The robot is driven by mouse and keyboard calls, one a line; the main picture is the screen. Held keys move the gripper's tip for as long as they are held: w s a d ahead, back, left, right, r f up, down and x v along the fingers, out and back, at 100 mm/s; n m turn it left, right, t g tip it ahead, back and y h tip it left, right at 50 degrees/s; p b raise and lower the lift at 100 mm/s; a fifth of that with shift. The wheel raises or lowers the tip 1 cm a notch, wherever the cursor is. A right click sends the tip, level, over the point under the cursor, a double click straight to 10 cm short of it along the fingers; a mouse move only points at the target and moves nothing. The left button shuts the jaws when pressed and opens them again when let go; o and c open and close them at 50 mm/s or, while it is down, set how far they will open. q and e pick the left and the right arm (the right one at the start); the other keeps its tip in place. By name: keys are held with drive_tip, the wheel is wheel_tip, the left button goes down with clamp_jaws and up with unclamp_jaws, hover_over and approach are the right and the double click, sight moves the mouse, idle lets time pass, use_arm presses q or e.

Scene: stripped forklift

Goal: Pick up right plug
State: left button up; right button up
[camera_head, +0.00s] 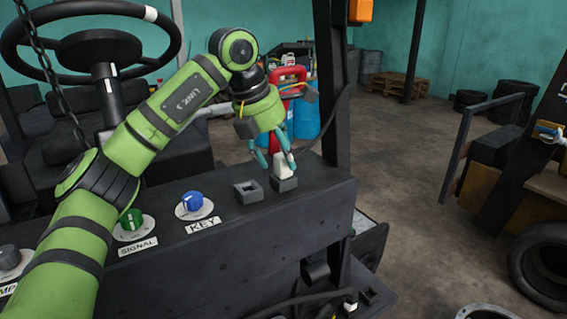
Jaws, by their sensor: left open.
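A white plug (281,172) stands upright in the right dark socket (285,185) on top of the black dashboard panel. Beside it on the left is an empty square socket (247,193). My left gripper (279,166) points down over the right socket, open, with its teal fingertips at either side of the plug in the picture. I cannot tell whether the fingers touch it. My right gripper is out of view.
On the panel (290,225) are a blue knob (193,201) by the KEY label and a green knob (131,219) by SIGNAL. A black post (333,90) rises just right of the plug. A steering wheel (92,12) is at upper left.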

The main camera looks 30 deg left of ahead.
use_arm(q)
drive_tip(key=shift+d+r, duration=0.1)
drive_tip(key=shift+s, duration=0.1)
drive_tip(key=c, duration=1)
drive_tip(key=o, duration=0.9)
drive_tip(key=shift+o, duration=0.5)
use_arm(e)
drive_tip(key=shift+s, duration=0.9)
